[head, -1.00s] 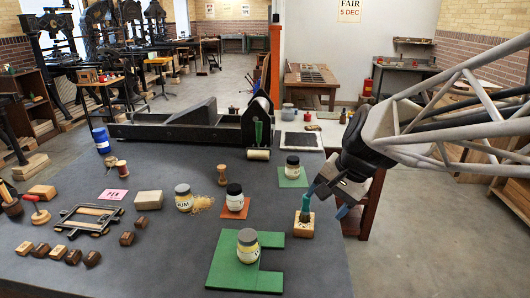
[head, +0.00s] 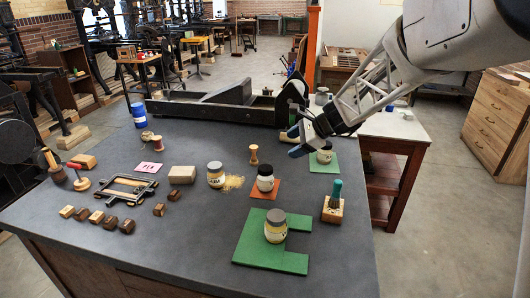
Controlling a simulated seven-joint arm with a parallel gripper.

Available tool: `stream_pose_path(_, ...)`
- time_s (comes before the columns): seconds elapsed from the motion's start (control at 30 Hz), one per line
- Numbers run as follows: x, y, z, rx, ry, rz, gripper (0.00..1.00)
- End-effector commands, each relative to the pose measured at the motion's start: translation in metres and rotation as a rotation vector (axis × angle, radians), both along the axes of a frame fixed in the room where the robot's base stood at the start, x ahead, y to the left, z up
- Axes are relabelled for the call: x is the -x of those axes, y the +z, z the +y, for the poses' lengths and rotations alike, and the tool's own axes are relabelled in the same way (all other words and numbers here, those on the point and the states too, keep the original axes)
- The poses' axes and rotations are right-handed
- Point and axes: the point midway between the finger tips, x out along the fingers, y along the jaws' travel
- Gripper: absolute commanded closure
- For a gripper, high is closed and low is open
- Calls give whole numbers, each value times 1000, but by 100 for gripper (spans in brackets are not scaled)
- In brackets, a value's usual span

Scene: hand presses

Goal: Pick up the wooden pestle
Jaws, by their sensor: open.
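A light wooden handle, which looks like the wooden pestle (head: 49,158), leans out of a dark brown cup (head: 58,175) at the far left of the table. Its lower end is hidden in the cup. A small turned wooden piece (head: 253,155) stands upright near the table's middle; I cannot tell its kind for sure. My gripper (head: 292,143) is open, with blue fingertips, and appears empty. It is above the table's back right, to the right of the turned piece and far right of the cup.
A teal-handled tool (head: 336,190) stands in a wooden block (head: 333,212) at right. Jars stand on green and orange mats, one on the green mat (head: 262,255). A red-handled stamp (head: 79,178), metal frame (head: 130,190) and several wooden blocks lie left. A long black press (head: 215,110) lines the back.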

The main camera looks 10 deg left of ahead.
Motion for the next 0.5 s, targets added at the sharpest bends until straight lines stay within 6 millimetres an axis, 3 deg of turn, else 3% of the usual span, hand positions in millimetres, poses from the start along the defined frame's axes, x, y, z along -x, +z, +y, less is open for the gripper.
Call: stream_pose_path(0.5,-112,-75,92,-250,-257,287,31)
